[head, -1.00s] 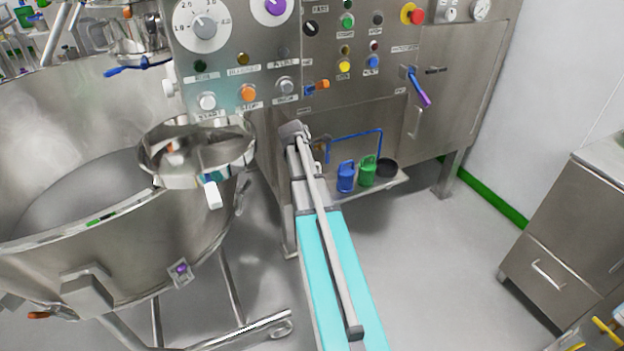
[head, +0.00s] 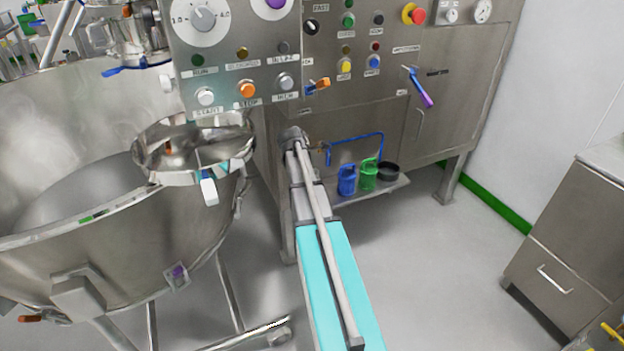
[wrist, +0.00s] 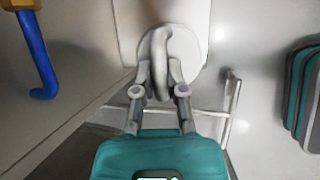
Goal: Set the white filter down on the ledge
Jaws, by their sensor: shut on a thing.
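The white filter (wrist: 184,44) shows in the wrist view as a round pale body with a looped grip on its near side. My gripper (wrist: 160,82) is shut on it, its two fingers at the sides of the looped part. In the head view I cannot make out my gripper or the filter. A low metal ledge (head: 399,188) juts out under the control panel there.
A large steel bowl (head: 190,235) stands at the left, with a smaller steel pan (head: 180,177) over its rim. A blue pipe (head: 356,137) runs above the cups. A steel cabinet (head: 563,240) stands at the right. The floor between is clear.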

